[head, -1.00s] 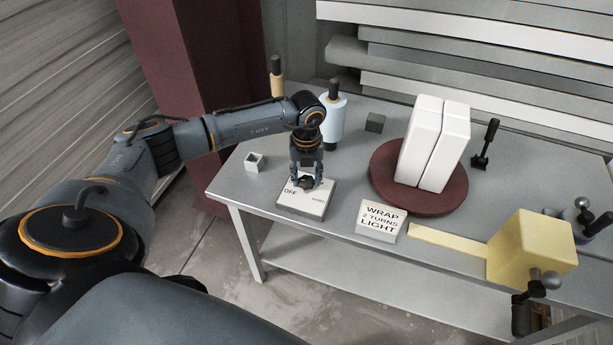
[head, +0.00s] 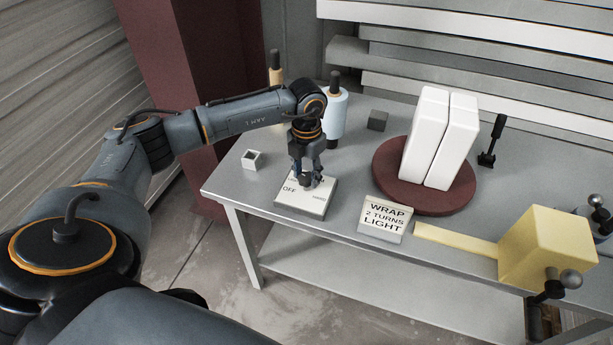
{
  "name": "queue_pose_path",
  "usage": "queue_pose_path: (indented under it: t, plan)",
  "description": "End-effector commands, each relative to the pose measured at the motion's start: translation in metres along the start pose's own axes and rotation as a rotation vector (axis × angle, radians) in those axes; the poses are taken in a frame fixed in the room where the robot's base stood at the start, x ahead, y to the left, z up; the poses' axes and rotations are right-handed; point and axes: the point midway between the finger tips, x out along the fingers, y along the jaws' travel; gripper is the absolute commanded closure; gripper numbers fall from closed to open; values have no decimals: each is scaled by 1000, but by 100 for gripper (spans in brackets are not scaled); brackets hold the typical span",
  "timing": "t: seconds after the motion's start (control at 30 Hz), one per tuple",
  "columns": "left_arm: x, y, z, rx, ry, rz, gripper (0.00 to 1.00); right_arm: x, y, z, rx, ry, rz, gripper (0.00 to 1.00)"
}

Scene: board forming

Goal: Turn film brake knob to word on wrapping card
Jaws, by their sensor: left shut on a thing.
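The brake plate (head: 300,205) is a pale, low box at the table's front left. The word OFF shows on its left side, and small lettering at its right is too small to read. My left gripper (head: 308,183) points down over the plate, shut on the dark knob (head: 306,181), which it mostly hides. The knob's pointer direction cannot be told. The wrapping card (head: 384,219) stands tilted to the right of the plate and reads "WRAP 2 TURNS LIGHT". My right gripper is not clearly seen.
A dark red turntable (head: 392,190) bears white boards (head: 440,140). A yellow block (head: 545,245) with a flat strip lies at the right. Film rolls (head: 337,112) stand behind my left wrist. A small open box (head: 252,160) and a dark cube (head: 377,120) sit on the grey table (head: 232,187).

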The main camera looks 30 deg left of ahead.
Motion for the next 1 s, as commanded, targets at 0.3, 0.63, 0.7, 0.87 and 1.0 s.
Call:
queue_pose_path:
  t: [0.3,0.63,0.7,0.87,1.0]
  plan:
    - [0,0,1,84,-3,0,91,7,-2,0,0,0,-2,49]
    - [-1,0,1,91,-3,0,91,7,-3,0,0,0,-3,49]
    - [-1,0,1,91,-3,0,91,7,-3,0,0,0,-3,49]
    - [-1,0,1,91,-2,0,36,7,-3,0,0,0,-3,49]
    - [-1,0,0,91,-2,0,36,7,-3,0,0,0,-3,49]
